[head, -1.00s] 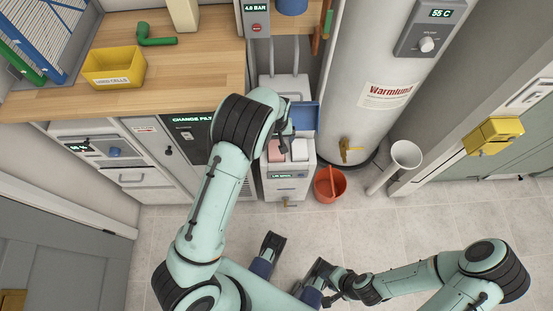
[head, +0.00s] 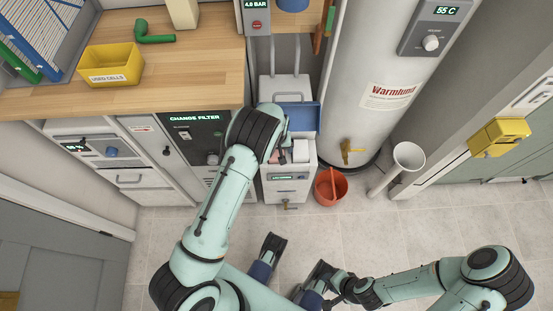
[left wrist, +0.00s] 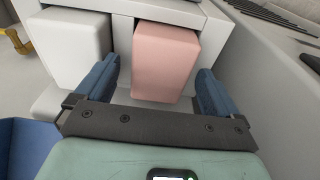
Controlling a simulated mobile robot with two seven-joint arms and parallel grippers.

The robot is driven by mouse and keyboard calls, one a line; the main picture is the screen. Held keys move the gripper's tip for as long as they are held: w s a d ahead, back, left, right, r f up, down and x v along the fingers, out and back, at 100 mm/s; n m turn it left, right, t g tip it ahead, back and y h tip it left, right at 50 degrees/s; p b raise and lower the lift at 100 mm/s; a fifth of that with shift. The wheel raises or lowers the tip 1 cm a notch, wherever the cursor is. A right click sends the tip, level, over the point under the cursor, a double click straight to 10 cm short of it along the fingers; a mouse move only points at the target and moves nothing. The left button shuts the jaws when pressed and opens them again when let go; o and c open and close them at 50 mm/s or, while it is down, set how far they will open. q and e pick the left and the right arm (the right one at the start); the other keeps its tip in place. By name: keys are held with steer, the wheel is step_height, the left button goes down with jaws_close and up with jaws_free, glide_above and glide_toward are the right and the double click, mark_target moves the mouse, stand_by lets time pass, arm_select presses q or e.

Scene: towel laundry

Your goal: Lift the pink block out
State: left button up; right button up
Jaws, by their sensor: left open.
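The pink block (left wrist: 167,55) stands in the opening of the white softener box (head: 290,190), beside a white block (left wrist: 70,45). In the head view the white block (head: 300,151) shows, while the pink block is mostly hidden by my left arm. My left gripper (left wrist: 157,85) is open, its two blue fingers on either side of the pink block's near end with gaps visible. It looks empty. In the head view it is over the box (head: 284,143). My right gripper (head: 334,288) is low at the front, its jaws unclear.
The box's blue lid (head: 304,116) stands open behind the blocks. A white Warmlund tank (head: 375,70) rises close to the right. An orange bucket (head: 330,188) sits on the floor beside the box. A wooden counter (head: 205,75) with a yellow bin (head: 112,66) is at left.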

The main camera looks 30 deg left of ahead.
arm_select(q)
steer(key=shift+f, duration=0.25)
stand_by(0.3)
jaws_close()
steer(key=shift+w+r, duration=0.15)
